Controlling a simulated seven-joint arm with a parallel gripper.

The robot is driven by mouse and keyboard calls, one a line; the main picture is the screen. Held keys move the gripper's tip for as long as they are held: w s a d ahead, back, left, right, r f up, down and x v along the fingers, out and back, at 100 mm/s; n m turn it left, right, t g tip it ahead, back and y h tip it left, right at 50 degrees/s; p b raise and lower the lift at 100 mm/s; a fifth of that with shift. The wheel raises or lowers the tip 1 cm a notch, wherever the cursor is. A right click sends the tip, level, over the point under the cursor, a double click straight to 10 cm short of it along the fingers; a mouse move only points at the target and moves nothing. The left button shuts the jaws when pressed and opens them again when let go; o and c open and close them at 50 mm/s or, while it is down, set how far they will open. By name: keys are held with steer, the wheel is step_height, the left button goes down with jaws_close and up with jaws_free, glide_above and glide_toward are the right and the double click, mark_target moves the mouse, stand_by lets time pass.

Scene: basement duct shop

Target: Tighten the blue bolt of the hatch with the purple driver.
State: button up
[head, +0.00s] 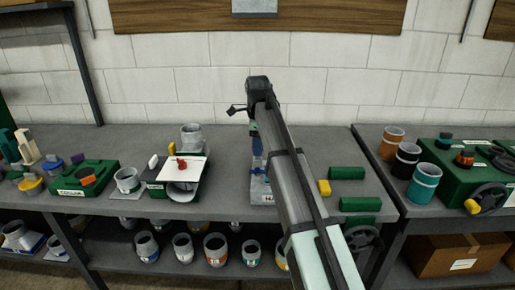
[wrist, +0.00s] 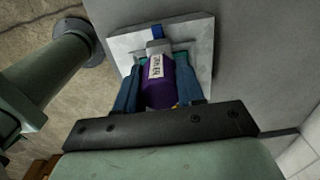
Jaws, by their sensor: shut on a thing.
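The purple driver (wrist: 158,85), with a white label, is between the blue fingers of my gripper (wrist: 158,68), which is shut on it. The driver's grey end (wrist: 158,46) points at a pale square plate of the hatch (wrist: 200,62). A small blue piece, seemingly the blue bolt (wrist: 155,33), shows just beyond that end; whether they touch I cannot tell. In the head view my gripper (head: 257,150) is low over the hatch (head: 259,189) on the bench, and my arm hides much of both.
Left of the hatch are a box with a white sloped top (head: 182,168) and a grey pipe piece (head: 127,180). Right of my arm lie green blocks (head: 347,173) and a yellow one (head: 324,188). Bare bench shows between the box and the hatch.

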steer(key=shift+r, duration=1.4)
